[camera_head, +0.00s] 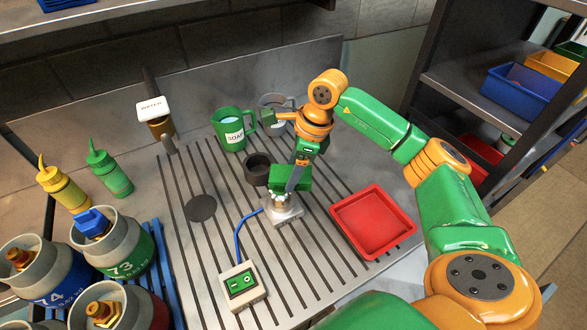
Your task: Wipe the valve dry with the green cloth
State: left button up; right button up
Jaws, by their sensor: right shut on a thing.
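The green cloth (290,178) hangs below my right gripper (295,176), which points down and is shut on it near the middle of the slatted metal worktop. Directly beneath the cloth is a small pale metal fixture (283,208) with a blue hose. A small part on top of it, seemingly the valve, is mostly hidden by the cloth. I cannot tell whether cloth and valve touch. My left gripper is not in view.
A green SOAP mug (232,130), a grey mug (273,107) and a dark cup (257,168) stand behind. A red tray (373,221) lies right. A switch box (242,285) sits in front. Gas canisters (112,243) and squeeze bottles (62,188) stand left.

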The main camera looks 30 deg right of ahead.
jog(key=shift+f+b, duration=0.55)
jog(key=shift+f, duration=0.05)
dwell(0.3)
jog(key=shift+s, duration=0.1)
